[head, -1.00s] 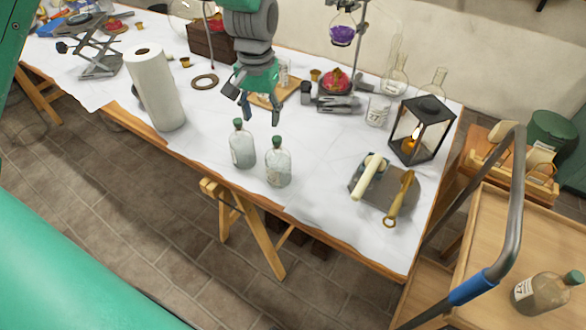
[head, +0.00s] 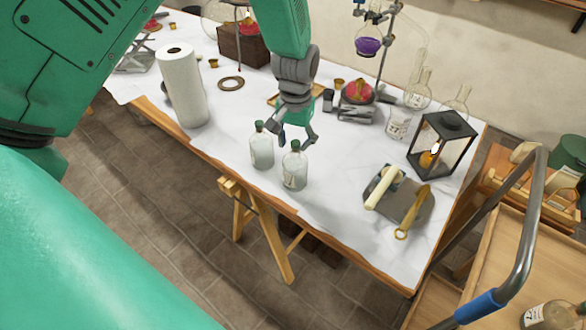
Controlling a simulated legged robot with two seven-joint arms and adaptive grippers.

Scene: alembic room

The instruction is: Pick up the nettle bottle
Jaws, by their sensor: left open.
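Two clear glass bottles with green stoppers stand upright near the front edge of the white-topped table: a left bottle (head: 261,151) and a right bottle (head: 294,171). I cannot read a label on either, so I cannot tell which is the nettle bottle. My left gripper (head: 296,138) is open, fingers pointing down, just behind and above the right bottle. Its fingers overlap the bottle tops in the picture; I see no clear contact. A third bottle (head: 549,317) with a pale label is cut off on the wooden cart at lower right. My right gripper is not in view.
A paper towel roll (head: 183,86) stands left of the bottles. A dark slab (head: 411,207) with a pestle-like rod and a brass tool lies to the right, before a black lantern (head: 442,143). Glassware (head: 398,122) and a burner stand (head: 357,98) stand behind.

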